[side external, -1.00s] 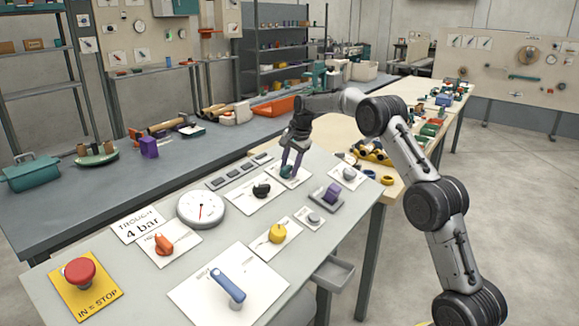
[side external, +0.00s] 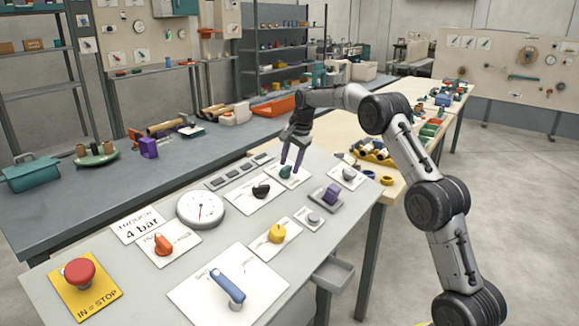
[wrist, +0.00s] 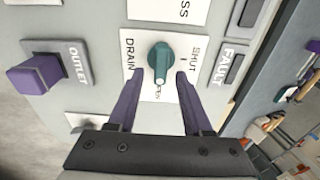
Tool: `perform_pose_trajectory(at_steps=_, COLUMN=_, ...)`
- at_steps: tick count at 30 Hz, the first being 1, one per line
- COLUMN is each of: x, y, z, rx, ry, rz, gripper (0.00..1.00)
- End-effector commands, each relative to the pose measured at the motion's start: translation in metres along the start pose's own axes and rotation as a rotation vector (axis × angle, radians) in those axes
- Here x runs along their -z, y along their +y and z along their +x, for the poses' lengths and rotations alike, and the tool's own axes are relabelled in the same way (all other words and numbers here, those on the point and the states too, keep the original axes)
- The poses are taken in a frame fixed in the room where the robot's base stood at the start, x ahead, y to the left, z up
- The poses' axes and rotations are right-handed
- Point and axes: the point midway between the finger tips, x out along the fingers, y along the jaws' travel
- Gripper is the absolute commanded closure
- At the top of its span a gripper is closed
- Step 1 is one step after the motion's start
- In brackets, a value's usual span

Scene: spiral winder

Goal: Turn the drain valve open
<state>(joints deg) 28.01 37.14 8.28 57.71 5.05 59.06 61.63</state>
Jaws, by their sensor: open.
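The drain valve is a teal knob (wrist: 160,60) on a white plate (wrist: 133,18) marked DRAIN, SHUT and OPEN. In the wrist view its white-marked end points down the picture, at the OPEN mark; SHUT is to its right. The knob also shows small in the side view (side external: 285,171), at the panel's far end. My gripper (wrist: 160,74) is open, with one purple finger on each side of the knob and visible gaps between. In the side view my gripper (side external: 291,165) is just above the knob.
A purple outlet block (wrist: 38,75) stands left of the plate in the wrist view. A black knob (side external: 261,190), a yellow knob (side external: 277,233), a gauge (side external: 201,209) and a red stop button (side external: 79,271) are on the same panel.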

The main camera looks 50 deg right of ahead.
Motion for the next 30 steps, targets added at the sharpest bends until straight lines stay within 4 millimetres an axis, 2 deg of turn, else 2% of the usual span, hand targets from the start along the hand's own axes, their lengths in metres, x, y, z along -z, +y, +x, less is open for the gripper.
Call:
perform_pose_trajectory(at_steps=9, x=0.001, y=-0.001, z=-0.07, rx=0.006, ry=0.004, rz=0.001, gripper=0.5)
perform_pose_trajectory(at_steps=15, x=0.001, y=-0.001, z=-0.104, rx=0.004, ry=0.002, rz=0.001, gripper=0.5)
perform_pose_trajectory(at_steps=21, x=0.0, y=0.0, z=-0.12, rx=0.002, ry=0.001, rz=0.001, gripper=0.5)
perform_pose_trajectory(at_steps=30, x=0.0, y=0.0, z=-0.122, rx=0.002, ry=0.001, rz=0.001, gripper=0.5)
